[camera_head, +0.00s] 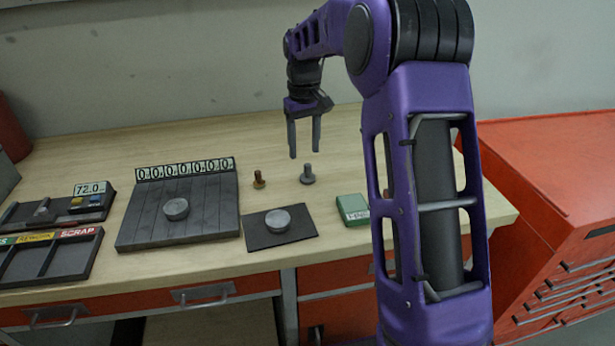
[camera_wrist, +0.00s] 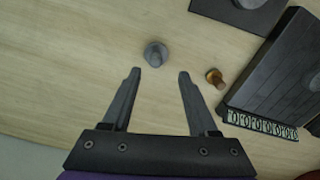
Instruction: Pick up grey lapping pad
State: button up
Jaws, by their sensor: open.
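A small grey piece with a round base and upright stem (camera_head: 307,175) stands on the wooden bench; it seems to be the grey lapping pad, though no label shows. My gripper (camera_head: 304,152) is open and empty, pointing down near it, with its tips apart from it. In the wrist view the grey piece (camera_wrist: 155,53) lies just beyond the gap between the open fingertips (camera_wrist: 159,73), roughly centred.
A dark square mat (camera_head: 258,241) bears a grey disc (camera_head: 277,220). A dark slatted plate (camera_head: 137,228) with a number strip bears another disc (camera_head: 176,209). A green box (camera_head: 352,209) sits near the front. Labelled trays (camera_head: 66,254) stand left. The back of the bench is clear.

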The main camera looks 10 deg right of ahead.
aim_at(308, 165)
jog(key=shift+s+d+f, duration=0.1)
jog(key=shift+d+f, duration=0.1)
jog(key=shift+f, duration=1.45)
jog(key=shift+d+f, duration=0.2)
jog(key=shift+f, duration=1.45)
grip_shut()
